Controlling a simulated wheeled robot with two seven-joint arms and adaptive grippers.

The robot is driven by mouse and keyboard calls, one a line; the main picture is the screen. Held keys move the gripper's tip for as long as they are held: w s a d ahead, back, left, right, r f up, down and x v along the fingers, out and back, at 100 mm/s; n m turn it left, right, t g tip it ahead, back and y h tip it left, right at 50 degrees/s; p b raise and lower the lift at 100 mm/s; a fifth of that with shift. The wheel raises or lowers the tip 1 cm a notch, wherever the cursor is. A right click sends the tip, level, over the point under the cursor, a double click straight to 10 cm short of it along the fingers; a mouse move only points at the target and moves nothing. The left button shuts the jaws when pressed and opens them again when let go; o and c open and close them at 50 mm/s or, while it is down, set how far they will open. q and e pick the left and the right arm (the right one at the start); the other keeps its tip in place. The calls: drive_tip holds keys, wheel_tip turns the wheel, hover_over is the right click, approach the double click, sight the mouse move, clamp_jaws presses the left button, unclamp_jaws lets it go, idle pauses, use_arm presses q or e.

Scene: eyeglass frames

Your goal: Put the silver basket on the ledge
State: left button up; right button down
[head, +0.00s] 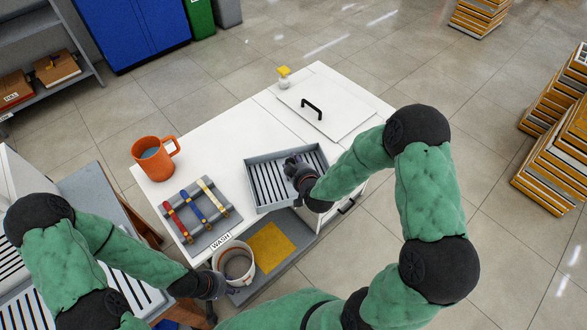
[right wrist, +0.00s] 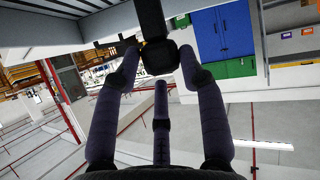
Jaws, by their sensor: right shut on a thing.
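The silver basket (head: 262,184), a shallow grey tray with a slatted floor, shows in the head view at the front edge of the white worktop. My right gripper (head: 297,170) is at its right side. In the right wrist view my right gripper's fingers (right wrist: 160,62) are closed around a black handle (right wrist: 152,22), with a grey part of the basket (right wrist: 60,10) at the top left. A grey ledge (head: 290,240) runs lower along the worktop's front. My left gripper (head: 212,287) is beside a white pot; its fingers are too small and dark to read.
The white pot (head: 234,263) and a yellow cloth (head: 269,248) are on the grey ledge. A rack with coloured frames (head: 202,213) and an orange mug (head: 153,158) stand on the left of the worktop. A black-handled lid (head: 325,105) and small bottle (head: 284,80) are at the back.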

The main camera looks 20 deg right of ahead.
drive_tip(key=shift+f, duration=0.95)
drive_tip(key=c, duration=0.7)
unclamp_jaws()
drive_tip(key=shift+s+r, duration=0.1)
drive_tip(key=shift+s, duration=0.05)
drive_tip(key=p+v, duration=0.1)
drive_tip(key=v, duration=0.9)
drive_tip(key=s+a+f+m+g+y, duration=0.1)
drive_tip(key=s+a+f+g, duration=0.3)
drive_tip(key=s+f, duration=0.1)
drive_tip(key=s+a+f+m+g+y, duration=0.2)
drive_tip(key=s+a+f+g, duration=0.2)
drive_tip(key=f, duration=0.4)
drive_tip(key=s+a+f+m+g+y, duration=0.1)
drive_tip(key=s+a+f+g, duration=0.2)
drive_tip(key=s+f, duration=0.3)
drive_tip(key=shift+s+a+f+m+g+p, duration=0.15)
drive_tip(key=shift+s+a+f+g, duration=0.1)
drive_tip(key=shift+a, duration=0.2)
drive_tip(key=shift+s+a+f+m+g+p, duration=0.15)
drive_tip(key=shift+a+f, duration=0.05)
drive_tip(key=shift+a, duration=0.2)
